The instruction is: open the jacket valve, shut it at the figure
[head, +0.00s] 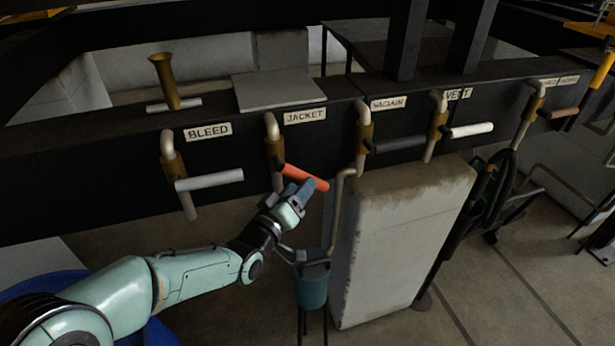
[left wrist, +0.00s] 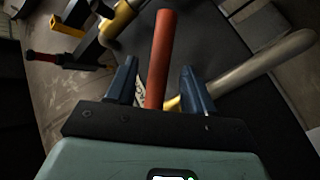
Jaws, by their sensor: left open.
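The jacket valve (head: 274,149) is a brass body on a pale bent pipe beneath the JACKET label (head: 305,116). Its orange-red lever (head: 303,176) points right and slightly down. My left gripper (head: 306,191) is at the lever's outer end. In the left wrist view the red lever (left wrist: 162,50) lies between the two blue fingers of the left gripper (left wrist: 158,72), with gaps on both sides. The fingers are open. A blue-green bucket (head: 312,287) stands below and right of the valve. No readable figure shows. My right gripper is not in view.
The bleed valve's white lever (head: 210,181) is to the left. The vacuum valve's black lever (head: 400,144) and the vent valve's white lever (head: 471,131) are to the right. A concrete block (head: 395,240) stands beside the bucket. A bent pipe (head: 336,205) runs down close to my left gripper.

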